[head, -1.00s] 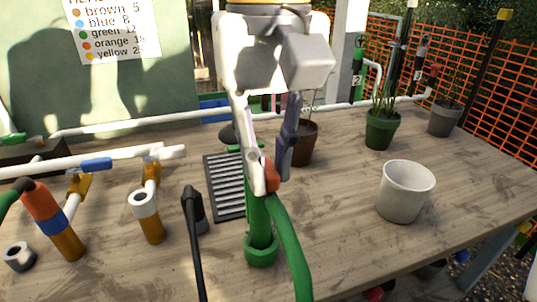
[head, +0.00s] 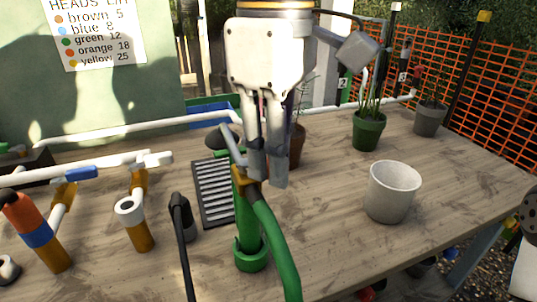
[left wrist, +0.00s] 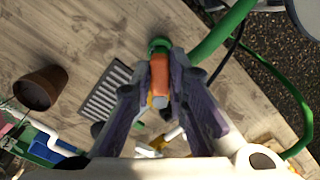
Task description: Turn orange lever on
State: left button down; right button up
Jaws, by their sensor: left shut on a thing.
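The orange lever (left wrist: 159,74) shows in the left wrist view between the two fingers of my left gripper (left wrist: 161,62), which is shut on it. In the head view the fingers of this gripper (head: 267,180) point down beside the top of the green upright pipe (head: 247,222), and the lever is mostly hidden there. A green hose (head: 275,235) runs from an orange-yellow fitting (head: 246,180) at the pipe's top towards the front. My right gripper is not in view.
A black grate (head: 213,195) lies left of the pipe. A white pot (head: 392,192) stands to the right, with clear table around it. White pipes (head: 120,135) and upright orange-brown fittings (head: 138,232) fill the left side. Potted plants (head: 368,132) stand behind.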

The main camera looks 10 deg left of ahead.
pick_arm(q)
jog(key=shift+w+a+n, duration=0.1)
jog(key=shift+w+n, duration=0.4)
jog(key=shift+n, duration=1.15)
jog(key=shift+w+a+n, duration=0.1)
jog(key=shift+w+n, duration=0.45)
jog(key=shift+n, duration=1.05)
jog(key=shift+w+a+n, duration=0.1)
jog(key=shift+w+n, duration=0.4)
jog(key=shift+n, duration=1.15)
jog(key=c, duration=1.6)
grip_release()
jog(key=shift+o, duration=0.2)
notch_tip(320, 180, up, 12)
